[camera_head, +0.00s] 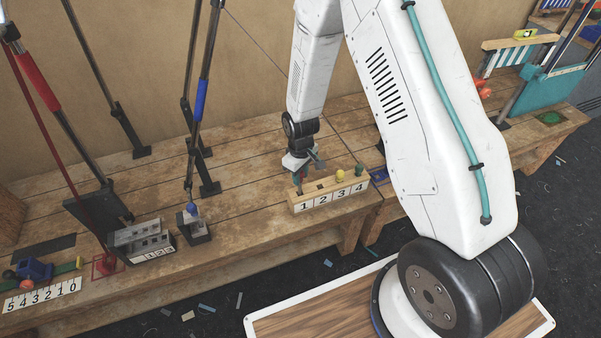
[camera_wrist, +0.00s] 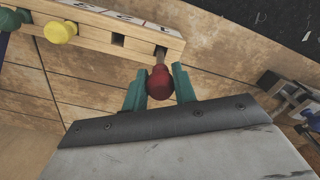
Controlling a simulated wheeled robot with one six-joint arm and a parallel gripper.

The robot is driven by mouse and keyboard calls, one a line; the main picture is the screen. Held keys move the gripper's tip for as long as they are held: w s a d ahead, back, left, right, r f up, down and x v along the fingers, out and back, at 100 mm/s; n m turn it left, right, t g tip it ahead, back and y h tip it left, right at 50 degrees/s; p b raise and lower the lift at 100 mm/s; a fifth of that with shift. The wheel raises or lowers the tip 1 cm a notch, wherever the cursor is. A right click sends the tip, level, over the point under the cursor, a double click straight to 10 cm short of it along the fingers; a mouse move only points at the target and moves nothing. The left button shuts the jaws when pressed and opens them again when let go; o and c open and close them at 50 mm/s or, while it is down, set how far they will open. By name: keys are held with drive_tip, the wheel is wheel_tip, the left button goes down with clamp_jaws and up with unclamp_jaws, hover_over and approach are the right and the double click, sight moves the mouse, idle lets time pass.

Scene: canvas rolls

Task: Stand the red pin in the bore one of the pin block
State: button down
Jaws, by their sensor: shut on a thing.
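The wooden pin block (camera_head: 321,188) stands on the bench with labels 1 to 4 along its front. It also shows at the upper left of the wrist view (camera_wrist: 92,40). My gripper (camera_head: 298,177) is over the end marked 1. In the wrist view its teal fingers (camera_wrist: 160,86) are shut on the red pin (camera_wrist: 160,83) by its rounded head. The pin's grey shank points at the dark square bore one and its tip seems to be at or in the mouth; the depth cannot be told. Bore two (camera_wrist: 118,40) is empty.
A yellow pin (camera_head: 340,176) stands in bore three and a green pin (camera_head: 360,170) in bore four. A small grey fixture (camera_head: 195,228) and a numbered grey block (camera_head: 141,238) stand to the left. The bench between is clear.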

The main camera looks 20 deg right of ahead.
sight(300, 187)
drive_tip(key=shift+f, duration=3.35)
drive_tip(key=c, duration=1)
unclamp_jaws()
drive_tip(key=shift+c, duration=0.2)
wheel_tip(300, 187, up, 8)
drive_tip(key=shift+f, duration=0.1)
drive_tip(key=s+d+r+m, duration=0.1)
drive_tip(key=s+r+m, duration=0.1)
drive_tip(key=s+r, duration=0.8)
drive_tip(key=s+d+r+m+t, duration=0.1)
drive_tip(key=s+r+m, duration=0.1)
drive_tip(key=s+r, duration=0.8)
drive_tip(key=s+d+r+m, duration=0.1)
drive_tip(key=s+r, duration=0.8)
drive_tip(key=r, duration=1)
drive_tip(key=shift+s+r+m, duration=0.35)
drive_tip(key=shift+s+m, duration=0.05)
drive_tip(key=shift+m, duration=0.1)
